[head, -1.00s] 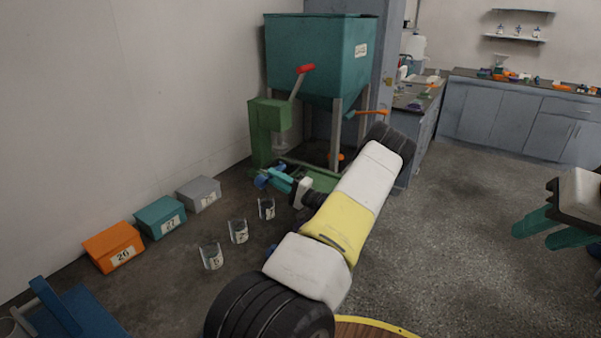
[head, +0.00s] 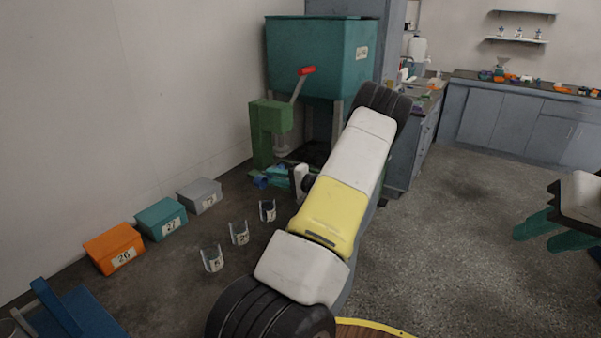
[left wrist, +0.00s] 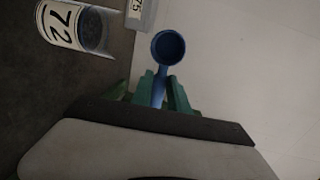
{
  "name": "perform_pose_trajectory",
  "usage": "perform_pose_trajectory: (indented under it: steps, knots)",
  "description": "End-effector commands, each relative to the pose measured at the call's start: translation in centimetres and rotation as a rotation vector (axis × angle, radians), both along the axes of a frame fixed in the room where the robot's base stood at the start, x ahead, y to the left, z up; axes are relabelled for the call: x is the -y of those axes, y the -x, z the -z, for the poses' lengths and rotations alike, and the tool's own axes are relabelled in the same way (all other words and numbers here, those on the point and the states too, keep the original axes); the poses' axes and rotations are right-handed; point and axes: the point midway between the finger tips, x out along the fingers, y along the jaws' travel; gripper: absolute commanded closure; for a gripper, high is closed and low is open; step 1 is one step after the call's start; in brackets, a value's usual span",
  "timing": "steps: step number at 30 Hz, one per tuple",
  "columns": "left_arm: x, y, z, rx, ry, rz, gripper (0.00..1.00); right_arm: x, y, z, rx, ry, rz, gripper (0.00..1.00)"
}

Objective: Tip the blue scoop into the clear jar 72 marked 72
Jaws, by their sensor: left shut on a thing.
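My left gripper (head: 272,177) is shut on the blue scoop (left wrist: 168,48), holding it by the handle between teal fingers (left wrist: 163,88). In the left wrist view the scoop's round bowl sticks out past the fingertips; I cannot tell what is in it. The clear jar 72 (left wrist: 82,27) is at upper left there, apart from the scoop. In the head view the scoop (head: 260,182) is small, beyond a row of clear jars whose numbers are too small to read; the nearest jar to it (head: 267,211) is below. My right gripper (head: 540,226) is at the right edge, open and empty.
Two more clear jars (head: 239,233) (head: 212,259) stand in the row. Orange (head: 113,246), teal (head: 160,217) and grey (head: 199,195) boxes stand along the wall. A green press (head: 268,130) with a red-tipped lever and a teal hopper (head: 315,55) stand behind.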

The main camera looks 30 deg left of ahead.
Motion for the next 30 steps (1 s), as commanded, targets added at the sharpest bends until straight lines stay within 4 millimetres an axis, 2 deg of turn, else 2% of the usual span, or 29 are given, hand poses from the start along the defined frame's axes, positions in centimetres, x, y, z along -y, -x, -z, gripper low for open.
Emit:
perform_pose_trajectory:
  steps: [5,15,26,30]
  knots:
    - [-0.2,0.0,-0.3,0.0,0.029,-0.004,1.0,0.0,0.0,0.0,0.0,0.0,0.0,0.64]
    - [-1.0,0.0,-1.6,-0.029,0.366,-0.005,1.0,0.0,0.0,0.0,0.0,0.0,0.0,0.64]
    - [-1.0,-0.1,-1.6,-0.037,0.405,-0.003,1.0,0.0,0.0,0.0,0.0,0.0,0.0,0.64]
    - [-1.5,-0.1,-2.2,-0.037,0.516,-0.005,1.0,0.0,0.0,0.0,0.0,0.0,0.0,0.64]
